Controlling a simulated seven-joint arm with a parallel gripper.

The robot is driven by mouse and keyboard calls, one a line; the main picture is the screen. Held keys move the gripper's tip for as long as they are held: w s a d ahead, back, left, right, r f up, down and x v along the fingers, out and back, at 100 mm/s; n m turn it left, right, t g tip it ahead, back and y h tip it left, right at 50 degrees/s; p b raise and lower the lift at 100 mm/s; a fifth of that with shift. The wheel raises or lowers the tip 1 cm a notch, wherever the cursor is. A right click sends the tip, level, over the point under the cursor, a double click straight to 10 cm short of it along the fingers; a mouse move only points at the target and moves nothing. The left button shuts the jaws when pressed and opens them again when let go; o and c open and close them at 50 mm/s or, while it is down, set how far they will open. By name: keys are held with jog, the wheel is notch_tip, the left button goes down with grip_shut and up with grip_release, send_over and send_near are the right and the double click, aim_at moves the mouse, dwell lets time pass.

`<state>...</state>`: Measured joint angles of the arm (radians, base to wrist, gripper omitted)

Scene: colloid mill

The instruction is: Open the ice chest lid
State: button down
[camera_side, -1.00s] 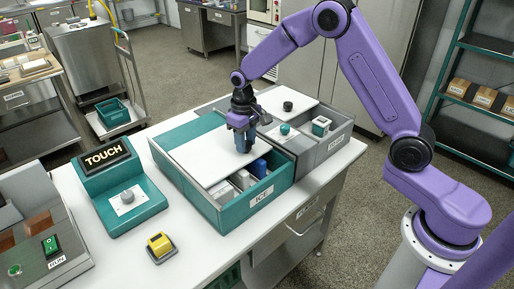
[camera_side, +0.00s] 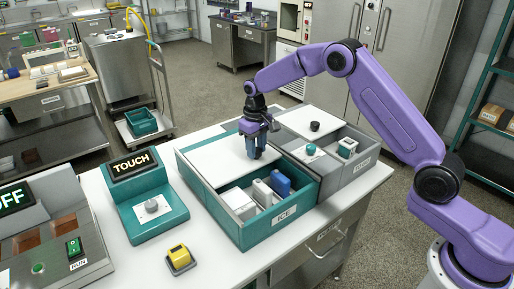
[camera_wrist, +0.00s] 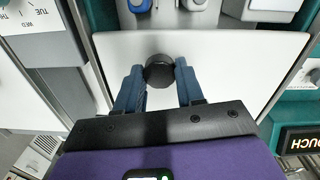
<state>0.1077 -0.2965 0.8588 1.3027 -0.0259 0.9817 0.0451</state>
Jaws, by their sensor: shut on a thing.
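The teal ice chest (camera_side: 285,217), labelled ICE, stands on the white table. Its flat white lid (camera_side: 215,158) lies level over the rear part, leaving the front part uncovered. White cartons (camera_side: 238,203) and a blue item (camera_side: 281,183) show in the open part. My gripper (camera_side: 256,150) points down over the lid. In the wrist view its blue fingers (camera_wrist: 159,78) are shut on the lid's round black knob (camera_wrist: 159,70), one finger on each side. The lid also shows in the wrist view (camera_wrist: 245,62). The fingers hide the knob in the side view.
A grey bin with its own white lid (camera_side: 306,122) adjoins the chest on the right. A teal TOUCH box (camera_side: 150,208) with a knob stands to the left. A yellow switch (camera_side: 179,259) and a grey console with a green RUN switch (camera_side: 74,247) are nearer the front left.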

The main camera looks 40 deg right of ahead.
jog(key=c, duration=0.7)
grip_release()
jog(key=shift+r, duration=0.15)
notch_tip(320, 180, up, 17)
jog(key=shift+a+r, duration=0.15)
jog(key=shift+a, duration=0.05)
jog(key=s+a+n, duration=0.3)
jog(key=s, duration=0.7)
jog(key=s+a+n, duration=0.2)
jog(key=s+a, duration=0.2)
jog(key=s, duration=0.7)
jog(key=s+d+f+n, duration=0.3)
jog(key=s+d, duration=0.1)
jog(key=s, duration=0.7)
jog(key=s+d+f+n, duration=0.2)
jog(key=s+d+f, duration=0.2)
jog(key=s, duration=0.7)
jog(key=shift+s+d+n+y, duration=0.3)
jog(key=shift+s+d+n, duration=0.1)
jog(key=shift+d, duration=0.2)
